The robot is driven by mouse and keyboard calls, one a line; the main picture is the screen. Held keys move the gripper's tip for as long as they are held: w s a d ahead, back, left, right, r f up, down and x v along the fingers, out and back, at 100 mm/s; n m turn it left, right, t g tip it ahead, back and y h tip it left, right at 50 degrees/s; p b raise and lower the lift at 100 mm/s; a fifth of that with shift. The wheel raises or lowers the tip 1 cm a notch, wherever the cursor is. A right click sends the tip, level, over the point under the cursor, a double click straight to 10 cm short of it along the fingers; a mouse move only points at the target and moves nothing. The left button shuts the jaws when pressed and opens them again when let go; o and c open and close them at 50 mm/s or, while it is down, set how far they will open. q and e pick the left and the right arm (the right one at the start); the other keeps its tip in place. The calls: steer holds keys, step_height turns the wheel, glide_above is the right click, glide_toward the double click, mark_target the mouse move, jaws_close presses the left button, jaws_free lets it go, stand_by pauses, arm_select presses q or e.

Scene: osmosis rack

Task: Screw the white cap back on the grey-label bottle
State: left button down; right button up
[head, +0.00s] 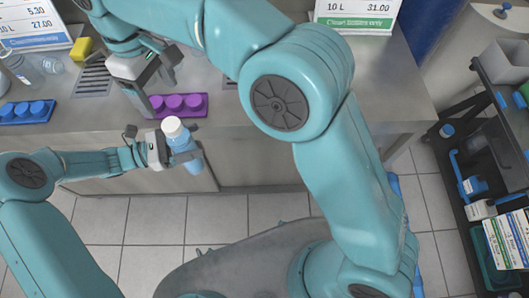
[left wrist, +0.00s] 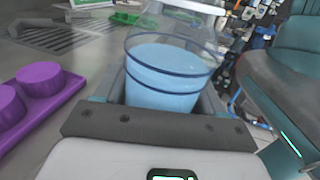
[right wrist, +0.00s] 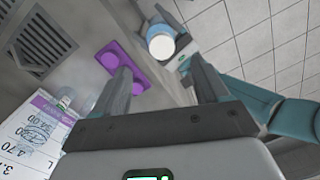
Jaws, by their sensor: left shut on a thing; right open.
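The bottle (head: 184,147) is clear with pale blue liquid, and it is tilted a little in the head view. My left gripper (head: 181,152) is shut around its body, in front of the counter edge. The white cap (head: 172,127) sits at the bottle's top, also seen from above in the right wrist view (right wrist: 161,46). I cannot tell how tightly it is seated. No grey label is visible. My right gripper (head: 155,92) is open and empty over the counter, up and left of the cap.
A purple rack (head: 180,105) lies on the counter just behind the bottle. A blue rack (head: 25,111) and a yellow block (head: 81,49) are further left. A dark cart (head: 490,160) stands at right. Floor is open below the bottle.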

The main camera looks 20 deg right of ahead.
steer(key=s+d+f+g+y, duration=0.1)
steer(key=s+d+f+g, duration=0.15)
steer(key=f, duration=0.55)
steer(key=s+d+f+g+y, duration=0.1)
steer(key=d+f, duration=0.3)
steer(key=f, duration=0.4)
steer(key=s+d+f+g+y, duration=0.1)
steer(key=d+f+g, duration=0.15)
steer(key=f, duration=0.55)
steer(key=s+d+f+m+t, duration=0.3)
steer(key=s+d+f+m, duration=0.1)
steer(key=s+f+m, duration=0.2)
steer(key=s+d+f+m+t+y, duration=0.1)
steer(key=s+d+f+m+t, duration=0.3)
steer(key=s+f+m, duration=0.2)
steer(key=shift+s+d+f, duration=0.25)
steer(key=shift+s+f, duration=0.65)
steer(key=shift+s, duration=0.15)
